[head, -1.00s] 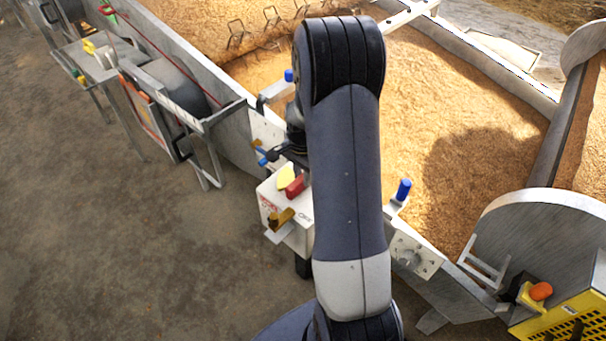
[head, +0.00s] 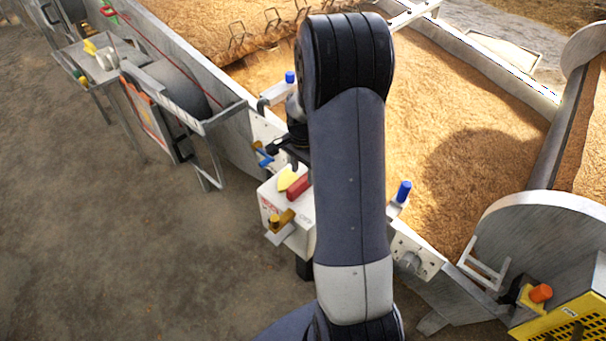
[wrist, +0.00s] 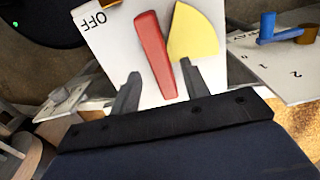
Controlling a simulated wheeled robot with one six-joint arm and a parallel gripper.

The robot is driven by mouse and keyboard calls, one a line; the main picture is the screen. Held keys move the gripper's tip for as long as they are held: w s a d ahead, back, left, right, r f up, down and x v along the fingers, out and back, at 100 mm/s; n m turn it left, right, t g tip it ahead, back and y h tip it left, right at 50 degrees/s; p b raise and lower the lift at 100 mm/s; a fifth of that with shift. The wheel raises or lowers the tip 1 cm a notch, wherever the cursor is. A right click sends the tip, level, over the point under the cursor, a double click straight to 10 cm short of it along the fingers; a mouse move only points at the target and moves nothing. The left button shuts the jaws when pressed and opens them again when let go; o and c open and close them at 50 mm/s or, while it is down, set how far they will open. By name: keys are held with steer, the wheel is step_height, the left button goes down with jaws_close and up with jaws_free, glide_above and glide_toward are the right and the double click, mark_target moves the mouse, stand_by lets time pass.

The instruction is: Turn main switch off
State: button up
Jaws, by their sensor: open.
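The switch is a red handle (wrist: 152,52) on a white box (head: 292,232), beside a yellow wedge (wrist: 193,38). The letters OFF are printed on the box, left of the handle in the wrist view. In the head view the red handle (head: 299,187) and yellow wedge (head: 289,178) show on top of the box, beside my arm. My gripper (wrist: 159,69) is open, its two fingers on either side of the handle's near end. The right finger is close to the handle; I cannot tell if it touches. My arm hides most of the gripper in the head view.
A brass-coloured lever (head: 280,221) sticks out of the box's front. A panel with a blue lever (wrist: 267,30) stands beside it. Blue knobs (head: 403,191) sit on the grain bin's edge. Open floor (head: 130,240) lies to the left.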

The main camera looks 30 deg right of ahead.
step_height(320, 180, up, 8)
steer(key=shift+p, duration=0.35)
steer(key=b, duration=0.1)
glide_toward(294, 177)
steer(key=s+f, duration=0.1)
steer(key=f, duration=0.1)
steer(key=s+f, duration=0.3)
steer(key=shift+s+d+f, duration=0.1)
steer(key=shift+d+f, duration=0.2)
steer(key=shift+d, duration=0.1)
steer(key=shift+n, duration=0.3)
